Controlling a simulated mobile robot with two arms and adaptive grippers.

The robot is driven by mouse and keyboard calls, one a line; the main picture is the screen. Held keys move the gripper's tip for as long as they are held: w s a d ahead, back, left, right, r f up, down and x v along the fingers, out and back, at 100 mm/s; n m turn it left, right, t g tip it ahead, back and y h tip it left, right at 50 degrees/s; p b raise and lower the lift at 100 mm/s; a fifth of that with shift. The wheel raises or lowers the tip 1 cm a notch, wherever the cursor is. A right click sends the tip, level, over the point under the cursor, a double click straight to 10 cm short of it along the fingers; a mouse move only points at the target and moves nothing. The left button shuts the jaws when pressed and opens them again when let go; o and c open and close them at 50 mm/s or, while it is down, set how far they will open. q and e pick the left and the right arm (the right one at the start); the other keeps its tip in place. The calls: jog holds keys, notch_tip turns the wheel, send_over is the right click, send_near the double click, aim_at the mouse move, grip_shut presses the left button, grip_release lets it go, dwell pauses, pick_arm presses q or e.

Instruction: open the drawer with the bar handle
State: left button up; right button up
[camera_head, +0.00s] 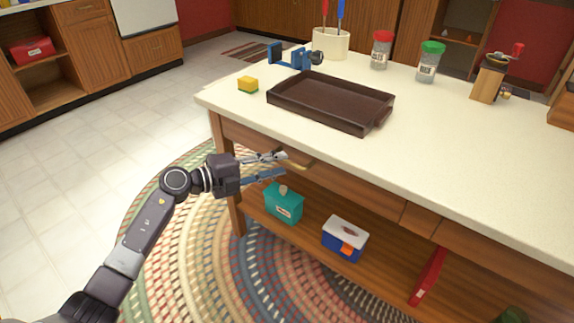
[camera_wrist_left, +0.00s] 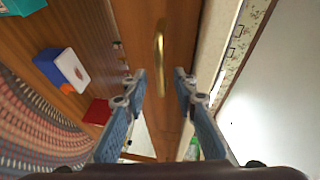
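The brass bar handle (camera_wrist_left: 159,58) is on the wooden drawer front (camera_wrist_left: 182,28) in the left wrist view. In the head view the handle (camera_head: 296,163) shows just past my fingertips, under the table's white top. The drawer front looks flush with the table, partly hidden by my gripper. My left gripper (camera_head: 284,165) is open, its fingers spread in front of the handle. In the left wrist view the gripper (camera_wrist_left: 160,82) has one fingertip on each side of the handle's near end; I cannot tell whether they touch it. My right gripper is not in view.
A dark brown tray (camera_head: 290,104), a yellow-green sponge (camera_head: 248,85) and a blue clamp (camera_head: 290,57) are on the tabletop (camera_head: 440,130). A teal tissue box (camera_head: 284,203) and a blue-white box (camera_head: 345,239) stand on the lower shelf. Floor to the left is clear.

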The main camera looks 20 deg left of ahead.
aim_at(288, 162)
pick_arm(q)
jog(key=x, duration=0.4)
grip_shut()
jog(key=shift+f, duration=0.1)
dwell(0.3)
